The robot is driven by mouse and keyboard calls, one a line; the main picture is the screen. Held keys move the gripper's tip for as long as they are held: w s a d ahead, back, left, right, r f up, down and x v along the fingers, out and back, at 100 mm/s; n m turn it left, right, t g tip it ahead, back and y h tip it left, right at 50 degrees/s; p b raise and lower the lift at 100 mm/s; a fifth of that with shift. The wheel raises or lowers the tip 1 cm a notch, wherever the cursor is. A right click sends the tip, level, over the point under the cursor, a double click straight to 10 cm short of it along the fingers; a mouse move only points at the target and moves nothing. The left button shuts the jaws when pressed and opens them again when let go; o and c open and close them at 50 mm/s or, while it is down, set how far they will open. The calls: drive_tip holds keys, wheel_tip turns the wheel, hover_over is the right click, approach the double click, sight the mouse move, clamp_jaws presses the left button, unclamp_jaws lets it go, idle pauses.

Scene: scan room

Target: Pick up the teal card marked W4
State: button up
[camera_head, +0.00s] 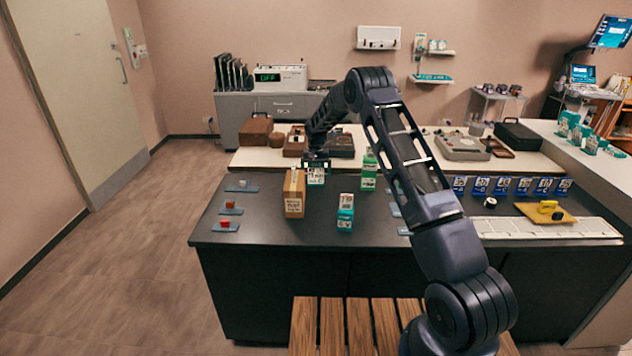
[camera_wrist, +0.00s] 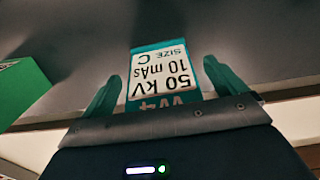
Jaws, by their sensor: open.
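The teal card marked W4 (camera_wrist: 160,75) shows in the wrist view, its white label upside down and reading 50 kV, 10 mAs, SIZE C. In the head view the card (camera_head: 316,177) stands on the dark table, right beside a tan block. My gripper (camera_wrist: 162,78) is open, with one finger on each side of the card and visible gaps between fingers and card. In the head view my gripper (camera_head: 316,161) is over the card's top and covers part of it.
The tan block (camera_head: 294,195) stands close on the left, and a green block (camera_head: 369,172) on the right. A teal-and-white block (camera_head: 345,214) stands nearer the front.

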drive_tip(key=shift+f, duration=0.25)
drive_tip(key=c, duration=1.1)
drive_tip(key=shift+o, duration=0.2)
